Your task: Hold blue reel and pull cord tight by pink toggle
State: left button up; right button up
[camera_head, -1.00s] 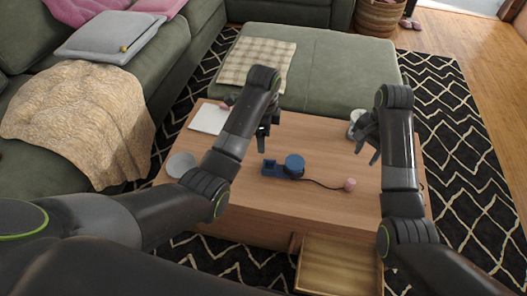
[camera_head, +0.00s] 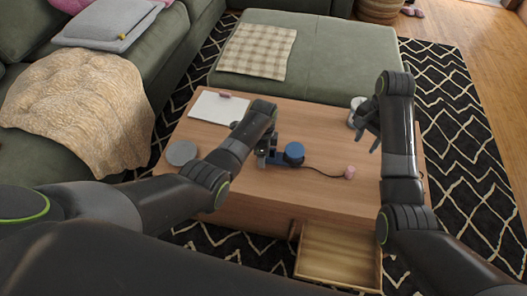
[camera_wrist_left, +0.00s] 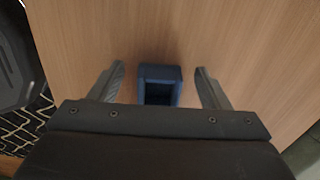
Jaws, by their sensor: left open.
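The blue reel (camera_head: 294,152) sits on the wooden table, with a dark blue base reaching out to its left. A thin dark cord runs right from it in a slack curve to the pink toggle (camera_head: 349,172), which lies on the table. My left gripper (camera_head: 265,155) is over the left end of the base. In the left wrist view its open fingers (camera_wrist_left: 160,85) stand either side of the blue base (camera_wrist_left: 159,75), with gaps on both sides. My right gripper (camera_head: 366,128) is open and empty above the table, up from the toggle.
A white container (camera_head: 356,108) stands partly behind my right gripper. A white pad (camera_head: 215,106) and a grey disc (camera_head: 181,153) lie on the table's left side. A drawer (camera_head: 338,255) stands open at the front. Tabletop around the toggle is clear.

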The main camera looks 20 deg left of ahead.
pick_arm(q)
jog(key=shift+f, duration=0.2)
jog(key=c, duration=1.1)
dwell(0.4)
